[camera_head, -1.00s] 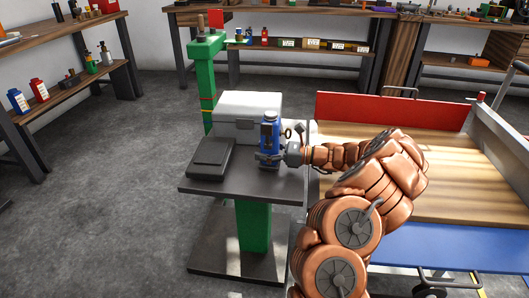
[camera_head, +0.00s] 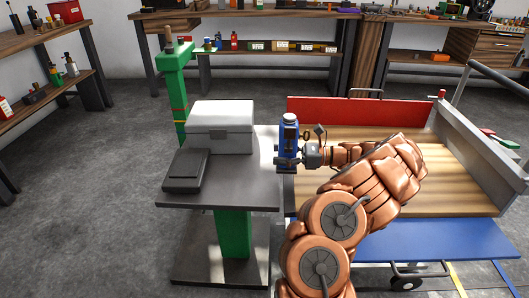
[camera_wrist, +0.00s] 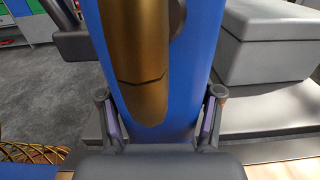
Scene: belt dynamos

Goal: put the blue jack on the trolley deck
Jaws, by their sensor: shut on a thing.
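The blue jack (camera_head: 289,143) is upright in my gripper (camera_head: 296,155), at the right edge of the grey stand top in the head view. In the wrist view the blue jack (camera_wrist: 205,60) fills the middle, with a brass-coloured part on its face. My gripper (camera_wrist: 160,125) has a finger on each side of it and is shut on it. The trolley deck (camera_head: 430,175) is a wooden board to the right, partly hidden by my arm. I cannot tell whether the jack's base is clear of the stand.
The grey stand (camera_head: 230,190) holds a light grey case (camera_head: 220,128) and a dark flat box (camera_head: 186,170). The trolley has a red back panel (camera_head: 345,112), a grey side panel (camera_head: 475,145) and a blue front panel (camera_head: 440,240). The visible deck is clear.

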